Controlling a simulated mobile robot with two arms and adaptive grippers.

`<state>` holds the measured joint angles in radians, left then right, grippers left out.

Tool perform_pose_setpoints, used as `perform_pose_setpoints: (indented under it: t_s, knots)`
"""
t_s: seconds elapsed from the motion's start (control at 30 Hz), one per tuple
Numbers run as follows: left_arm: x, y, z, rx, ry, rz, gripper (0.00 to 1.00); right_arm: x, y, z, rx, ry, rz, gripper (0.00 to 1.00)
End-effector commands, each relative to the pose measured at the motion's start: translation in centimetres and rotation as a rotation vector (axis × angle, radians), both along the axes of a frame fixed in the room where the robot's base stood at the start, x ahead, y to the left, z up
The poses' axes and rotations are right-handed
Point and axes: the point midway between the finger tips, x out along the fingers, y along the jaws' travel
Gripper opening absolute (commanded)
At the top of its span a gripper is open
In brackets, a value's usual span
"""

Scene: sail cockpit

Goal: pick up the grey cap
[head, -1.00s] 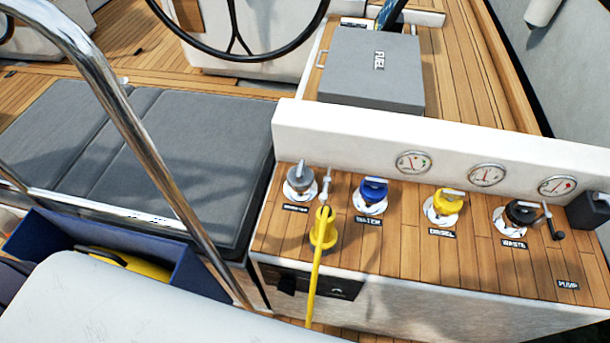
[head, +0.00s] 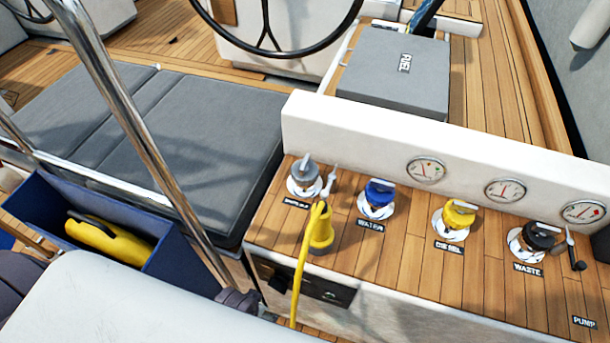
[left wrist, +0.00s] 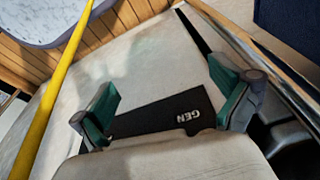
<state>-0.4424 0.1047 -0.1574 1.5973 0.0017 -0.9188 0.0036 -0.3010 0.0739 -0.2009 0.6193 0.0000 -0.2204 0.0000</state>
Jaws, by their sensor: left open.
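The grey cap (head: 304,172) sits upright in a white round flange at the left end of the row of caps on the wooden console top. A small label lies in front of it, too blurred to read. My left gripper (left wrist: 167,103) is open and empty in the left wrist view, facing the white console side with the black GEN panel. In the head view only a dark part of it (head: 238,301) shows, low beside the steel rail, below and left of the cap. The cap cannot be made out in the left wrist view. My right gripper is not in view.
A yellow plug (head: 321,229) with a yellow cord stands just in front of the cap. Blue (head: 379,191), yellow (head: 459,213) and black (head: 538,236) caps follow to the right. The steel rail (head: 139,130) crosses the left side. A white coaming (head: 380,135) stands behind.

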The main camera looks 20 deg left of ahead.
Motion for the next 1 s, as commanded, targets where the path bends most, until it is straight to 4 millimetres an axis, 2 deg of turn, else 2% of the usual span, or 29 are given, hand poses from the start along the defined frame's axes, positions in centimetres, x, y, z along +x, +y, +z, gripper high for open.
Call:
perform_pose_setpoints:
  t_s: [0.03, 0.2, 0.37, 0.47, 0.6, 0.7, 0.8, 1.0]
  knots:
    - [1.0, -0.1, 1.7, -0.003, -0.021, 0.002, 1.00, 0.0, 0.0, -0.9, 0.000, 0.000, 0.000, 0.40]
    - [2.6, -0.3, 7.6, -0.006, -0.055, 0.007, 1.00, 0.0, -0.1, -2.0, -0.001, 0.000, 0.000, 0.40]
    - [3.4, -0.2, 12.4, -0.010, -0.100, 0.011, 1.00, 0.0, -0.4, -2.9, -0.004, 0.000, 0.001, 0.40]
    - [4.8, -0.1, 15.6, -0.018, -0.175, 0.013, 1.00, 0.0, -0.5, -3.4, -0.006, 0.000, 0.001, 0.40]
    - [10.1, -0.1, 20.9, -0.058, -0.428, 0.011, 1.00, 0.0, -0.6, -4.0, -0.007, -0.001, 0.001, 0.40]
    - [13.5, -0.3, 23.5, -0.094, -0.587, 0.008, 1.00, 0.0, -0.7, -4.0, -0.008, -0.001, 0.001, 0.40]
    - [16.2, -0.5, 25.9, -0.130, -0.723, 0.002, 1.00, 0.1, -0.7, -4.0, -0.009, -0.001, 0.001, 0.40]
    - [19.4, -0.8, 29.3, -0.187, -0.908, -0.009, 1.00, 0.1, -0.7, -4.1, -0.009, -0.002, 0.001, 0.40]
